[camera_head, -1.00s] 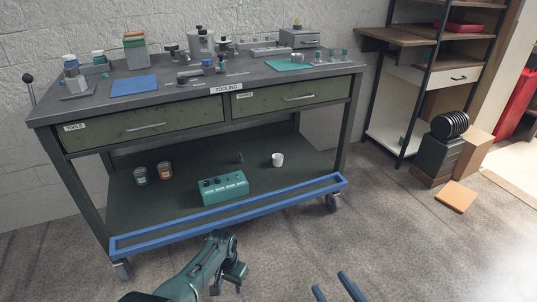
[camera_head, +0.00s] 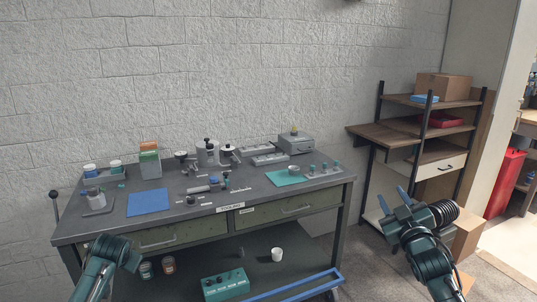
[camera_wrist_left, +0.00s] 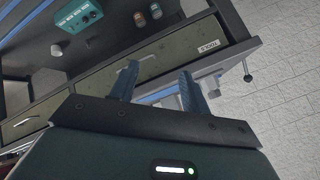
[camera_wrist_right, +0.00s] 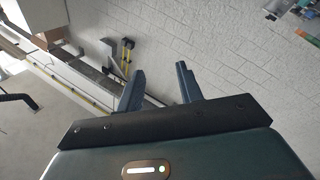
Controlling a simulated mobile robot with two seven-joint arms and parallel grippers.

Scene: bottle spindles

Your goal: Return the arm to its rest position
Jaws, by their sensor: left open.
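My right gripper (camera_head: 392,200) is raised at the right of the head view, in front of the shelf unit. Its blue fingers are apart with nothing between them, as the right wrist view (camera_wrist_right: 158,70) also shows. My left arm (camera_head: 112,252) comes in at the lower left, in front of the bench drawers; its fingers are not clear there. In the left wrist view my left gripper (camera_wrist_left: 157,77) has its fingers apart and empty, with the green drawer front (camera_wrist_left: 105,80) beyond them.
The tooling bench (camera_head: 180,222) carries a blue mat (camera_head: 149,201), a green mat (camera_head: 283,179) and several fixtures. A teal box (camera_head: 226,285) and a white cup (camera_head: 277,254) stand on its lower shelf. The shelf unit (camera_head: 378,133) stands at the right, near a red cabinet (camera_head: 503,183).

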